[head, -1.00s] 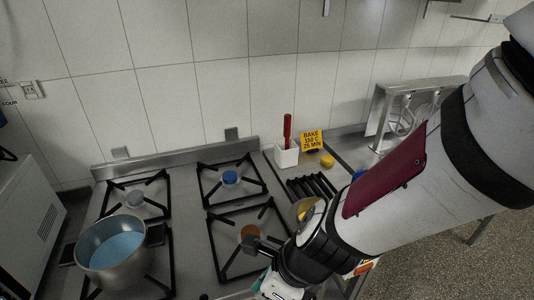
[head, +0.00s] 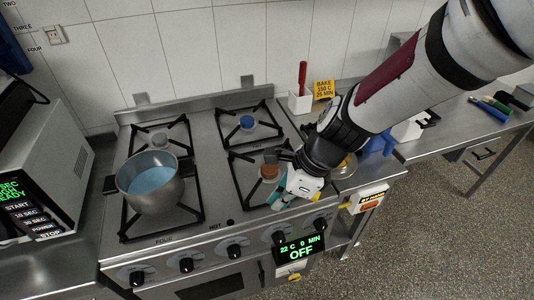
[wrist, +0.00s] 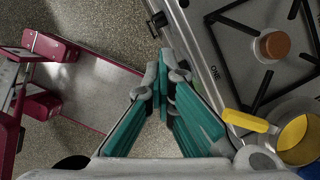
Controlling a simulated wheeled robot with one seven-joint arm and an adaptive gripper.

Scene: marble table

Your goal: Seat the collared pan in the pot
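The steel pot (head: 150,182) stands on the front left burner of the stove, its inside blue. The pan is a round steel vessel with a yellow inside (wrist: 299,137) and a yellow handle tab (wrist: 246,121), cut off at the right edge of the wrist view. In the head view the pan (head: 346,166) is partly hidden behind my gripper. My gripper (wrist: 162,80) points down near the stove's front right corner. Its teal-padded fingers come together at the tips with nothing visible between them. The pan's handle lies beside the right finger, apart from it.
A front right burner with a brown cap (head: 269,172) is left of my gripper. Control knobs (head: 234,248) line the stove front. Open floor (head: 440,230) lies right.

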